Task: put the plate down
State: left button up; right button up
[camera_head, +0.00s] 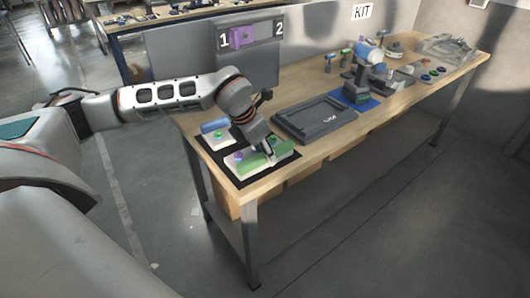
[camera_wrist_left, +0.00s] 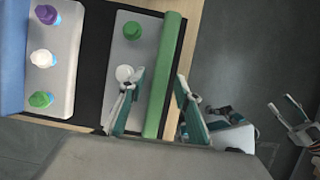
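A pale plate with a green bar (camera_head: 268,164) is over the black mat (camera_head: 286,172) at the table's near left end. In the left wrist view, its green bar (camera_wrist_left: 165,75) lies between the fingertips of my left gripper (camera_wrist_left: 161,75), which are apart with a small gap beside the bar. A green peg (camera_wrist_left: 132,30) and a white peg (camera_wrist_left: 124,73) show on it. I cannot tell whether the plate touches the mat. In the head view my left gripper (camera_head: 268,150) is partly hidden. My right gripper (camera_wrist_left: 286,106) appears at the right edge, fingers apart, empty.
A second pale plate with a blue bar (camera_head: 215,126) and several pegs lies alongside. A dark grey tray (camera_head: 313,119) is to the right, then a machine on a blue mat (camera_head: 357,98). A panel marked 1 and 2 (camera_head: 251,37) stands behind. The table's front edge is close.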

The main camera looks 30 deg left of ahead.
pick_arm(q)
jog(key=v, duration=1.2)
jog(key=s+d+f+m+g+h, duration=0.1)
jog(key=s+d+f+g+h, duration=0.15)
jog(key=d, duration=0.65)
jog(key=s+d+f+m+g+h, duration=0.1)
jog(key=s+d+f+h, duration=0.25)
jog(key=d, duration=0.65)
jog(key=s+d+r+n+t+h, duration=0.1)
jog(key=d+r+n+h, duration=0.25)
jog(key=d+h, duration=0.3)
jog(key=s+d+r+n+t+h, duration=0.1)
jog(key=s+d+r+n+h, duration=0.1)
jog(key=d+n+h, duration=0.4)
jog(key=w+a+f+n+t+y, duration=0.3)
jog(key=a+f+n+t+y, duration=0.25)
jog(key=f+n+t, duration=0.35)
jog(key=w+a+f+n+t+y, duration=0.2)
jog(key=a+f+n+t+y, duration=0.3)
jog(key=n, duration=0.6)
jog(key=s+a+f+n+g+y, duration=0.3)
jog(key=s+f, duration=0.4)
jog(key=f, duration=0.4)
jog(key=s+a+f+n+g+y, duration=0.3)
jog(key=s+a+f+n, duration=0.1)
jog(key=f, duration=0.7)
jog(key=s+n, duration=0.1)
jog(key=s, duration=0.1)
jog(key=shift+s+f+y, duration=0.35)
jog(key=shift+s+y, duration=0.05)
